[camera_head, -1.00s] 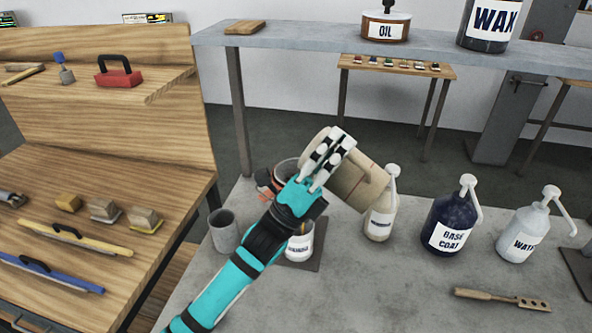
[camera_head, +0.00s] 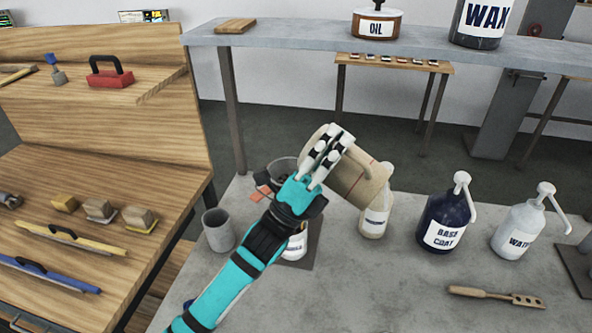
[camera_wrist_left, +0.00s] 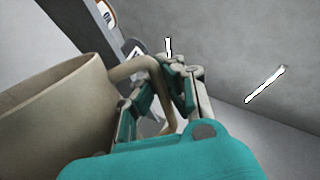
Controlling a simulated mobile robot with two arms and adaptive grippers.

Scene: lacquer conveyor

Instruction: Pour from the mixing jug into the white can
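The beige mixing jug (camera_head: 358,182) is tilted on its side, held above the table by my left gripper (camera_head: 328,158). In the left wrist view, the jug (camera_wrist_left: 45,115) is at the left, and my left gripper (camera_wrist_left: 165,90) is closed around its loop handle (camera_wrist_left: 135,68). The white can (camera_head: 295,246) stands on a dark mat below, mostly hidden by my left arm. A dark round rim (camera_head: 283,168) shows just behind the gripper; I cannot tell whether it belongs to the can. No liquid stream is visible. My right gripper is out of view.
A grey cup (camera_head: 218,230) stands left of the can. A pale pump bottle (camera_head: 376,215) is close below the jug, with the base coat bottle (camera_head: 446,222) and water bottle (camera_head: 519,230) farther right. A spatula (camera_head: 495,296) lies in front. A raised shelf (camera_head: 300,38) crosses behind.

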